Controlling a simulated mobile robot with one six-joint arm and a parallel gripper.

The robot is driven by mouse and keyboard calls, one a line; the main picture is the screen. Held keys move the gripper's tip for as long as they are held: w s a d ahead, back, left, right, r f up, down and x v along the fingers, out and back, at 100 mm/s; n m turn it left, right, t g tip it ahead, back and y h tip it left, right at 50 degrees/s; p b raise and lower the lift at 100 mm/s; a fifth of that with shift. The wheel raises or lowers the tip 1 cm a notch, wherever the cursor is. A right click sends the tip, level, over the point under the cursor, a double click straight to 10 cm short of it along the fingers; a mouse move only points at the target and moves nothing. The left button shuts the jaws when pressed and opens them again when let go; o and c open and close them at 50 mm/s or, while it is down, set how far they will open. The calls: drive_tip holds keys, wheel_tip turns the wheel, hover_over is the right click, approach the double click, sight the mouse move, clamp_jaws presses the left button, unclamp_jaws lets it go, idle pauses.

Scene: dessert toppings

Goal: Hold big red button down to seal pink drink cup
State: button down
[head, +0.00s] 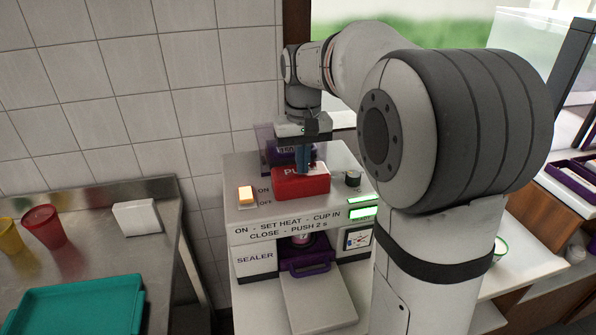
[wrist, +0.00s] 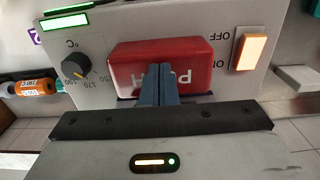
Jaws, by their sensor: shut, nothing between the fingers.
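The big red button (head: 312,184) sits on top of the sealer (head: 300,237), and it fills the middle of the wrist view (wrist: 195,66). My gripper (head: 303,172) is shut and empty, pointing down at the button. Its blue fingertips (wrist: 159,72) overlap the button's face in the wrist view; whether they touch or press it I cannot tell. A cup (head: 301,239) shows partly inside the sealer's front opening, behind the purple drawer handle (head: 305,268); its pink colour is hard to make out. The lit orange switch (head: 246,195) is beside the ON and OFF labels.
A heat knob (wrist: 75,66) and green displays (head: 363,207) lie on the other side of the button. A steel counter at left holds a teal tray (head: 80,306), a red cup (head: 44,227) and a white block (head: 136,218). A tiled wall stands behind.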

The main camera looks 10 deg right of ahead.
drive_tip(key=shift+f+b, duration=0.8)
drive_tip(key=shift+f, duration=0.55)
drive_tip(key=shift+s, duration=0.1)
drive_tip(key=shift+f, duration=0.2)
idle(1.4)
drive_tip(key=shift+s, duration=0.2)
drive_tip(key=shift+s+r, duration=0.4)
drive_tip(key=shift+s, duration=0.4)
drive_tip(key=shift+s+r, duration=0.35)
drive_tip(key=shift+s, duration=0.4)
drive_tip(key=shift+r, duration=0.15)
wheel_tip(320, 180, up, 8)
drive_tip(key=p, duration=0.6)
drive_tip(key=shift+s, duration=0.4)
